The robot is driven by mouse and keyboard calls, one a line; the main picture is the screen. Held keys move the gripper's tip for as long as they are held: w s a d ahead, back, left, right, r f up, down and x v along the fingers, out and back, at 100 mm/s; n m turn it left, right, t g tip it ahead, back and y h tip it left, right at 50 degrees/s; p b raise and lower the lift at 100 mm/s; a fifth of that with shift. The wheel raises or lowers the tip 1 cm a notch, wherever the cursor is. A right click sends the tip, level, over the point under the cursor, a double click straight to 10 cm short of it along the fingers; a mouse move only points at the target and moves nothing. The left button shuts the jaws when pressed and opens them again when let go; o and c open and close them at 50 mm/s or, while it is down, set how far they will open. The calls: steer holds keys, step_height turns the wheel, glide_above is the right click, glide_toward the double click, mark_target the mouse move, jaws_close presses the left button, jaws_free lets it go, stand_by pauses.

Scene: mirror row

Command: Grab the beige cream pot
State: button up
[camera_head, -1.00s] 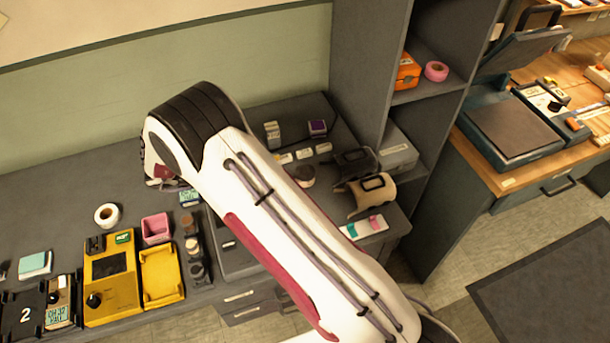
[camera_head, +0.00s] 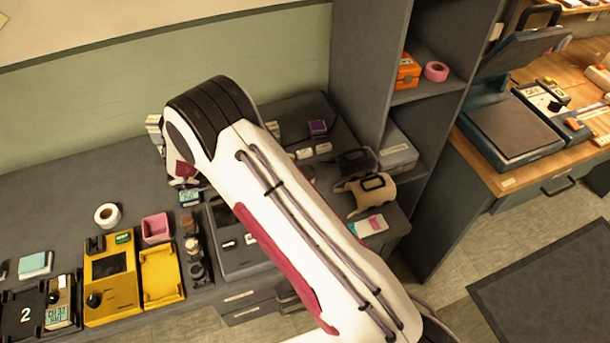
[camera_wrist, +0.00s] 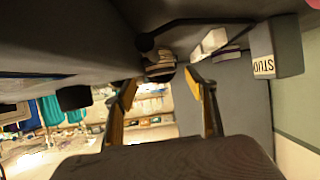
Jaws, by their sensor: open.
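My gripper shows in the wrist view (camera_wrist: 163,80), its two yellow-and-black fingers apart with nothing between the pads. A small round pot (camera_wrist: 160,66) with brownish and pale bands and dark parts lies just beyond the fingertips, nearer the left one; I cannot tell whether it is the beige cream pot. In the head view a beige-topped small pot (camera_head: 191,245) stands in a column of dark round pots left of the grey tray. Another pot, right of the arm, is mostly hidden behind it. My fingers cannot be made out in the head view.
A yellow device (camera_head: 110,275), a pink box (camera_head: 156,228) and a white tape roll (camera_head: 107,215) stand on the grey bench at left. A beige holder (camera_head: 368,194) is at right. In the wrist view a grey labelled box (camera_wrist: 277,48) stands at upper right.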

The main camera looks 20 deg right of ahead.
mark_target(309, 171)
steer(key=shift+x, duration=1.45)
steer(key=c, duration=1.2)
